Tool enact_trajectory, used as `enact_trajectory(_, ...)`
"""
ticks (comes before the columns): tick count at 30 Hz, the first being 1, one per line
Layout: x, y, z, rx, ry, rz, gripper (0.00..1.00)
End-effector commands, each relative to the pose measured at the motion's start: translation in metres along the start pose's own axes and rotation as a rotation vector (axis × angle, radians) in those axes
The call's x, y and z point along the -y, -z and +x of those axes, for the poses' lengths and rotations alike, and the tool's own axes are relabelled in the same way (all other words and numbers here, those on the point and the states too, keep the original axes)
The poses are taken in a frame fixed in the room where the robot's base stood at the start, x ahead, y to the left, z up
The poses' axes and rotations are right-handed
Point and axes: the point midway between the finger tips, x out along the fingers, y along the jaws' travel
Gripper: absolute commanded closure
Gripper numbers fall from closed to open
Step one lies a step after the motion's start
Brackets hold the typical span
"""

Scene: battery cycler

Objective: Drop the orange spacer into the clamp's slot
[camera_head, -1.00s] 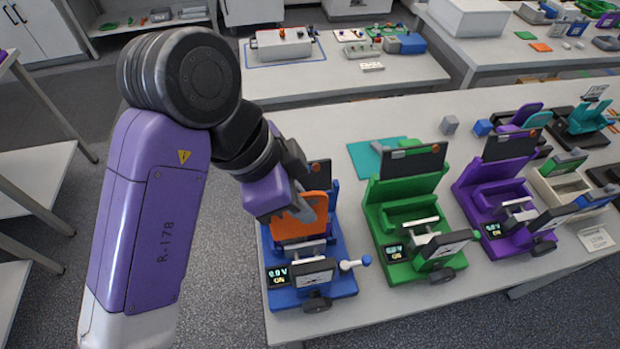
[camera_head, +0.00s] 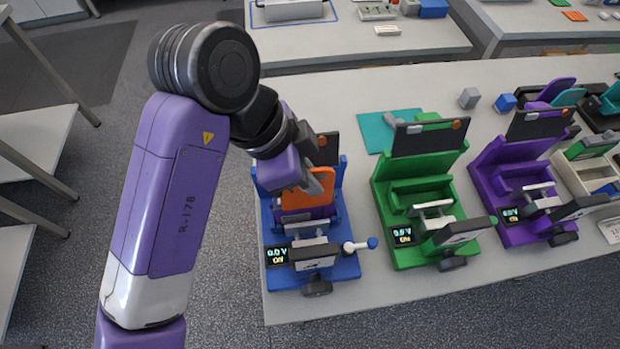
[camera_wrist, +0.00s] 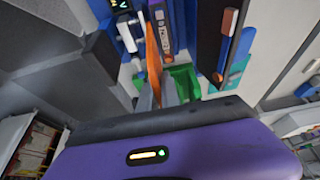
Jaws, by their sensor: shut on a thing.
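The orange spacer (camera_head: 311,194) is a thin flat plate, held upright by my gripper (camera_head: 318,184) at the blue clamp (camera_head: 345,267). My gripper is shut on its upper part. In the wrist view the spacer (camera_wrist: 154,62) shows nearly edge-on between the fingertips (camera_wrist: 158,92), beside a purple block with a printed label (camera_wrist: 163,25). In the head view purple shows in the clamp just below the spacer. The clamp's display (camera_head: 277,256) reads 0.0 V ON. The spacer's lower edge and the slot are partly hidden, so I cannot tell how deep it sits.
A green clamp (camera_head: 407,256) and a purple clamp (camera_head: 492,190) stand to the right on the same table. A teal mat (camera_head: 372,134) lies behind the green one. The blue clamp's lever with a blue knob (camera_head: 371,243) sticks out to the right. Bare tabletop (camera_head: 420,285) lies in front.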

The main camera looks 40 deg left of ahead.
Motion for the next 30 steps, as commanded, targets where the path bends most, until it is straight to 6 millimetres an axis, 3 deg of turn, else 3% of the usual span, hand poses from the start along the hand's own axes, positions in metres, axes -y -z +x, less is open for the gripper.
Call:
enact_trajectory(19,0.000,-0.018,0.043,0.000,0.001,-0.001,1.00)
enact_trajectory(30,0.000,-0.020,0.048,0.000,0.001,-0.001,1.00)
